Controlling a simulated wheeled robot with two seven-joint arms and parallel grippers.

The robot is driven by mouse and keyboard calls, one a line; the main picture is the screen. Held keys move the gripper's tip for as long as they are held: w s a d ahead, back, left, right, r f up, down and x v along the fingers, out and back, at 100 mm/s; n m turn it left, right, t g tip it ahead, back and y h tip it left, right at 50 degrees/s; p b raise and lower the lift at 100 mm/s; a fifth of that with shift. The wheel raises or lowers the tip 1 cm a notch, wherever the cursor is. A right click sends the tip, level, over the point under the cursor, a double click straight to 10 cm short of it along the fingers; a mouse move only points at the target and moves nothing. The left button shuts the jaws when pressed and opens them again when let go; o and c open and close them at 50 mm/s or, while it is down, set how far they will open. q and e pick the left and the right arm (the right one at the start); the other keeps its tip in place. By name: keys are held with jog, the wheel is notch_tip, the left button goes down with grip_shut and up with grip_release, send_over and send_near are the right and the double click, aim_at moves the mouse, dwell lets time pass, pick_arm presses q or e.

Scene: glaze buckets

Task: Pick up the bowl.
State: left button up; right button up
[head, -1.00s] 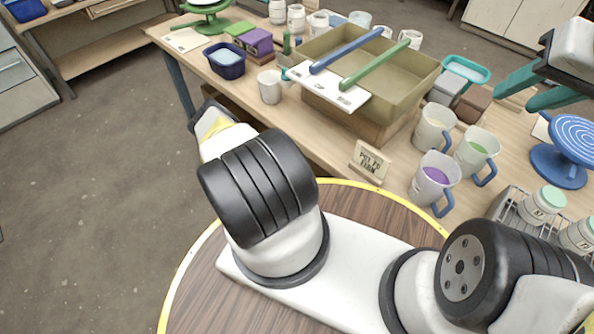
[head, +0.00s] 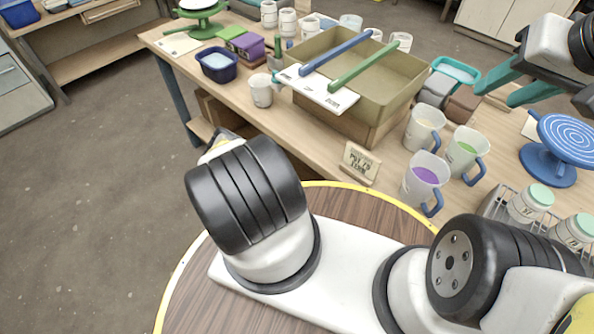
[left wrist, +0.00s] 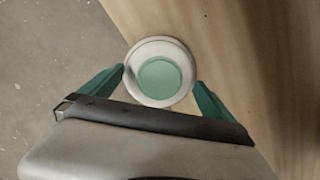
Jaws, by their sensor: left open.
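In the left wrist view, a round white vessel with a pale green centre (left wrist: 160,80), which looks like the bowl, stands near the edge of the wooden table. My left gripper (left wrist: 160,76) is open, with one teal finger on each side of it; I cannot tell whether they touch it. My left gripper does not show in the head view. In the head view, a white dish (head: 198,4) sits on a green turntable at the far left, partly cut off. My right gripper (head: 494,95) is open and empty above the table's right side.
A tan basin (head: 385,85) with blue and green bars stands mid-table. A small white cup (head: 261,92), a navy tub (head: 219,66), pitchers (head: 426,178), a sign (head: 360,162) and a blue turntable (head: 562,140) crowd the table. Grey floor lies to the left.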

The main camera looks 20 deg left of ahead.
pick_arm(q)
jog(key=shift+f, duration=0.15)
jog(key=shift+s, duration=0.15)
jog(key=c, duration=2)
jog(key=shift+c, duration=0.2)
